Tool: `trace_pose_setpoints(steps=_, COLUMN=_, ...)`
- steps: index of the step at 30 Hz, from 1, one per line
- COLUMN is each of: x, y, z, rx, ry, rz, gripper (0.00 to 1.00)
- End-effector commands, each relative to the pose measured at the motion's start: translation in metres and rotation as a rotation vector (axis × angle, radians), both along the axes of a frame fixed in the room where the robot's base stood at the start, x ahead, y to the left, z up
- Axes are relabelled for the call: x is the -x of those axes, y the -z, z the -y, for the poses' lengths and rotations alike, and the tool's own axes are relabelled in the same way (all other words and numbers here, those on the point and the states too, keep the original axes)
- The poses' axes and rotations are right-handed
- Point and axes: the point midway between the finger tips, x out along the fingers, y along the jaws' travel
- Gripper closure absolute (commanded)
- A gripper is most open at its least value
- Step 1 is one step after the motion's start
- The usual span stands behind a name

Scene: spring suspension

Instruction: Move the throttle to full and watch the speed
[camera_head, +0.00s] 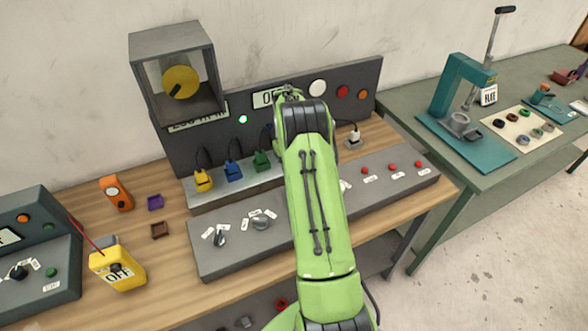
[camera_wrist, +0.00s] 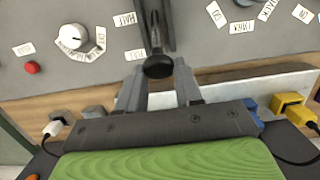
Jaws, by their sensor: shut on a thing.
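The throttle lever (camera_wrist: 158,66) shows in the wrist view as a dark bar with a round black knob, in a dark slot in the grey console (camera_wrist: 200,45). My gripper (camera_wrist: 160,82) is shut on the lever by its knob. Labels lie beside the slot; one reads HALF (camera_wrist: 124,19). In the head view my green arm hides the lever and gripper. A yellow disc (camera_head: 180,82) with a dark mark sits in an open grey box at the upper left. A display (camera_head: 266,98) on the back panel is partly hidden by my arm; its visible letters look like OF.
Yellow (camera_head: 203,181), blue (camera_head: 233,172) and green (camera_head: 262,161) plugs stand on a ledge behind the console. A yellow OFF-labelled device (camera_head: 117,270) stands at left. A green bench (camera_head: 440,130) is at right.

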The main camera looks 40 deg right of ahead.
Motion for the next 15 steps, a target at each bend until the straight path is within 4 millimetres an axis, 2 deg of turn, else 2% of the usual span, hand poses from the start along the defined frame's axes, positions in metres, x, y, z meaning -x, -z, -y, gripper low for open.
trace_pose_setpoints(steps=2, x=-0.0042, y=0.003, z=-0.0012, rx=0.002, ry=-0.009, rz=0.012, gripper=1.0)
trace_pose_setpoints(steps=3, x=-0.0043, y=0.0033, z=-0.0013, rx=0.002, ry=-0.009, rz=0.012, gripper=0.6)
trace_pose_setpoints(steps=7, x=-0.0034, y=0.0029, z=-0.001, rx=0.002, ry=-0.007, rz=0.01, gripper=0.41)
trace_pose_setpoints(steps=15, x=-0.0022, y=0.0011, z=-0.0002, rx=0.003, ry=-0.004, rz=0.008, gripper=0.39)
